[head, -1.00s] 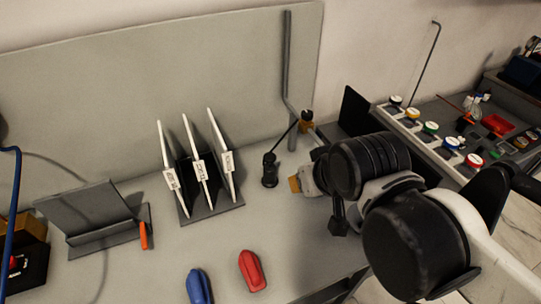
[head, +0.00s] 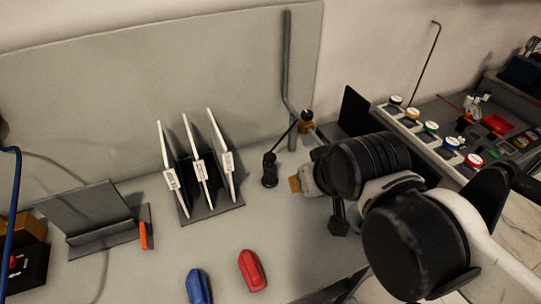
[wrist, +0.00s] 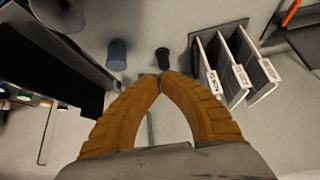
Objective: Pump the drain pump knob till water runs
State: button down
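A small black upright post with a rounded top (head: 269,168) stands on the grey bench; it looks like the pump knob, though I cannot be sure. A thin black rod slants from its top toward a dark ball above a brass fitting (head: 307,126). In the wrist view the black post (wrist: 163,57) is just beyond my fingertips. My gripper (wrist: 160,76) has tan ribbed fingers with their tips together and nothing visible between them. In the head view my gripper (head: 294,184) is to the right of the post, with a gap between. No running water shows.
A blue-grey cylinder (wrist: 117,54) is near my fingers in the wrist view. Red (head: 252,270) and blue (head: 199,286) objects lie in front. A grey pipe (head: 287,60) rises behind.

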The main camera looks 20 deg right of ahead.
jog(key=m+y+p, duration=0.2)
jog(key=m, duration=0.4)
send_over(267, 154)
notch_tip(267, 154, down, 3)
jog(key=shift+s+f, duration=0.1)
notch_tip(267, 154, down, 9)
jog(key=b, duration=0.7)
jog(key=shift+b, duration=0.3)
dwell(0.7)
jog(key=shift+f, duration=0.3)
